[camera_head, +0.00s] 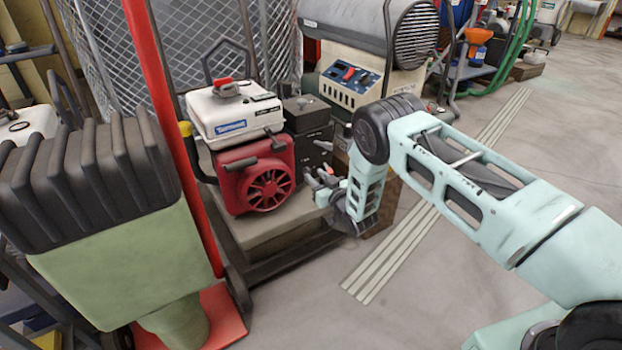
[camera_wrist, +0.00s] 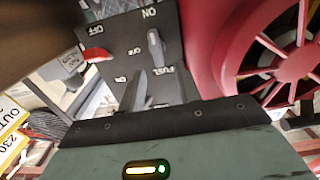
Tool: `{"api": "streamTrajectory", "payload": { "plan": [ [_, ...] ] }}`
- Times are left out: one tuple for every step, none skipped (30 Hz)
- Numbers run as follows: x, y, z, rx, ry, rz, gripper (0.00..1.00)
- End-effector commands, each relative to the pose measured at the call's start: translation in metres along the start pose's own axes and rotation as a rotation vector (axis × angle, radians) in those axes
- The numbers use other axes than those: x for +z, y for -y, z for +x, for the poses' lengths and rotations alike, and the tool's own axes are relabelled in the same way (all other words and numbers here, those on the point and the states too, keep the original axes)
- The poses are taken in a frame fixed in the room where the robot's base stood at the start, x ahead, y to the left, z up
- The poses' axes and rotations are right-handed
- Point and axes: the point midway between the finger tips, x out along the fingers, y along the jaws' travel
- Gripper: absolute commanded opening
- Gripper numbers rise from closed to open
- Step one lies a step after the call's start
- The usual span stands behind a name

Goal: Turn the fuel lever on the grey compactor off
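The compactor with a red engine (camera_head: 262,180) and white tank (camera_head: 228,112) stands on a grey-beige base in the head view. In the wrist view its dark panel (camera_wrist: 115,45) fills the upper middle. The grey fuel lever (camera_wrist: 156,48) stands upright beside the FUEL label, its upper end toward ON; an OFF label is below. My gripper (camera_head: 322,184) is right of the engine, in front of the panel. A dark grey pointed piece (camera_wrist: 135,92), apparently a fingertip, appears below-left of the lever, without clear contact. The finger opening cannot be made out.
A red lever (camera_wrist: 96,54) with its own OFF and ON labels is left on the panel. The red fan housing (camera_wrist: 270,45) is close on the right. A green rammer (camera_head: 120,250) with black bellows stands at left. A heater (camera_head: 350,75) stands behind. Floor at right is clear.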

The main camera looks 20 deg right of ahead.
Motion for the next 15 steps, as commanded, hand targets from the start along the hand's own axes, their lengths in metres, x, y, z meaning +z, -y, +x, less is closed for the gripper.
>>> {"api": "streamTrajectory", "payload": {
  "plan": [
    [0.003, 0.000, 0.009, -0.001, -0.004, -0.001, 0.34],
    [0.003, 0.000, 0.013, 0.000, -0.003, -0.001, 0.34],
    [0.003, 0.000, 0.019, 0.000, -0.003, -0.001, 0.34],
    [0.002, 0.000, 0.022, 0.000, -0.003, -0.001, 0.34],
    [0.002, 0.000, 0.025, 0.000, -0.002, -0.001, 0.34],
    [0.001, 0.000, 0.029, 0.000, -0.002, -0.001, 0.34],
    [0.001, 0.000, 0.031, 0.000, -0.002, -0.001, 0.34],
    [0.001, 0.000, 0.033, 0.001, -0.001, -0.001, 0.34],
    [0.000, 0.000, 0.034, 0.001, -0.001, -0.001, 0.34],
    [0.000, 0.000, 0.035, 0.001, -0.001, -0.001, 0.34],
    [0.000, 0.000, 0.036, 0.001, -0.001, -0.001, 0.34],
    [-0.001, 0.000, 0.037, 0.001, -0.001, -0.001, 0.34],
    [-0.001, 0.000, 0.037, 0.001, -0.001, -0.001, 0.34],
    [-0.001, 0.000, 0.037, 0.001, 0.000, -0.001, 0.34],
    [-0.001, 0.000, 0.037, 0.001, 0.000, 0.000, 0.34]
  ]
}}
